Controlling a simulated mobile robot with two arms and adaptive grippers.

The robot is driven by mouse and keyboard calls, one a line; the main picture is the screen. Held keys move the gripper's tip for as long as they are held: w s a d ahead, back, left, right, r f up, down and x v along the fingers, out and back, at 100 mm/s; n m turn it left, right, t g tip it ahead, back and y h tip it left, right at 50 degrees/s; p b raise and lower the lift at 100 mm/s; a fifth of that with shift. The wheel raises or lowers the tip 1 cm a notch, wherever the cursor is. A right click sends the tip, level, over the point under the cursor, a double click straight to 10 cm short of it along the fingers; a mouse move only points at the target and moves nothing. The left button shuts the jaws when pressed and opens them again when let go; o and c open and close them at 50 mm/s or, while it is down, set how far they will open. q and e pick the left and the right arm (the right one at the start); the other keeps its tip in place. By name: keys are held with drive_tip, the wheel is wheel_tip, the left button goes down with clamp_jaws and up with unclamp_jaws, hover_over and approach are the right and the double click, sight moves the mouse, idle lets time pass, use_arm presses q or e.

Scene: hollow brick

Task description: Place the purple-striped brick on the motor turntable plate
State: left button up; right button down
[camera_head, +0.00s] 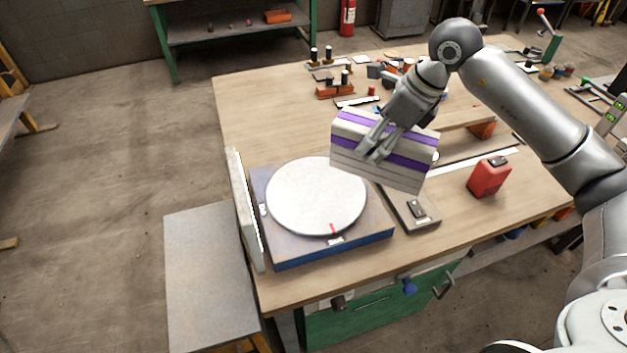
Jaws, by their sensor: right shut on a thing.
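The purple-striped brick (407,167) is a light grey block with purple bands. My right gripper (376,152) is shut on it from above and holds it, slightly tilted in the picture, at the right edge of the turntable plate. The motor turntable plate (316,196) is a round, pale, empty disc with a red mark near its front rim. It sits on a blue-sided square base (335,249) on the wooden table. The brick hides the table behind it, and whether it overlaps the plate in height cannot be told. My left gripper is not in view.
An upright pale board (243,210) stands along the left of the base. A small control box (417,209) and a red container (489,177) lie to the right on the table (260,110). Several tools and parts crowd the back. A grey side table (208,280) stands at left.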

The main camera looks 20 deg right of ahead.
drive_tip(key=w+a+f+p, duration=0.2)
drive_tip(key=a+f, duration=0.1)
drive_tip(key=w+a+f+p, duration=0.2)
drive_tip(key=w+a+f, duration=0.1)
drive_tip(key=a+f, duration=0.1)
drive_tip(key=w+a+f+p, duration=0.3)
drive_tip(key=a+f, duration=0.1)
drive_tip(key=shift+w+f, duration=0.2)
drive_tip(key=shift+w, duration=0.05)
drive_tip(key=shift+d+f, duration=0.1)
drive_tip(key=shift+f, duration=0.45)
drive_tip(key=shift+c, duration=1.6)
unclamp_jaws()
drive_tip(key=shift+s+f, duration=0.1)
drive_tip(key=b+v, duration=0.3)
drive_tip(key=v, duration=0.9)
drive_tip(key=shift+b, duration=0.3)
